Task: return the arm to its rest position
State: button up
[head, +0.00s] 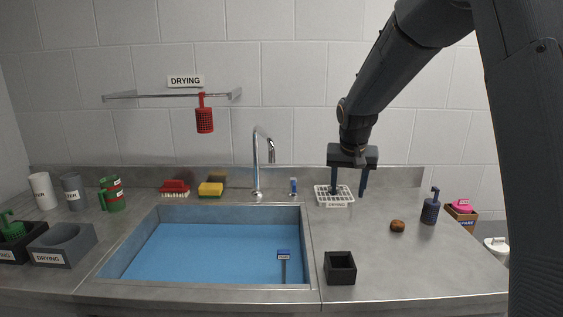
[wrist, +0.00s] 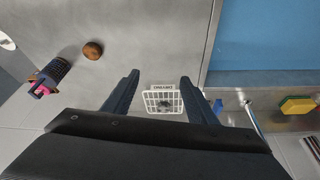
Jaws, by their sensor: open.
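My gripper (head: 348,188) hangs from my arm, pointing down above the right part of the counter, near the back wall. Its two dark fingers are spread apart with nothing between them. A white wire basket (head: 333,197) with a label stands on the counter below and slightly left of the gripper. In the wrist view, the basket (wrist: 163,100) shows between the fingers of my gripper (wrist: 162,82), with a small dark shape in it that I cannot make out.
A sink (head: 215,250) with a tap (head: 257,165) lies to the left. A red mesh holder (head: 204,120) hangs on the wall rail.

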jog(key=s+f+n+g, duration=0.1)
jog(key=s+f, duration=0.2)
jog(key=s, duration=0.8)
jog(key=s+f+g, duration=0.1)
jog(key=s+f, duration=0.3)
jog(key=s, duration=0.7)
jog(key=s+f+n+g+y, duration=0.1)
jog(key=s+f, duration=0.3)
jog(key=s, duration=0.7)
jog(key=shift+n, duration=0.3)
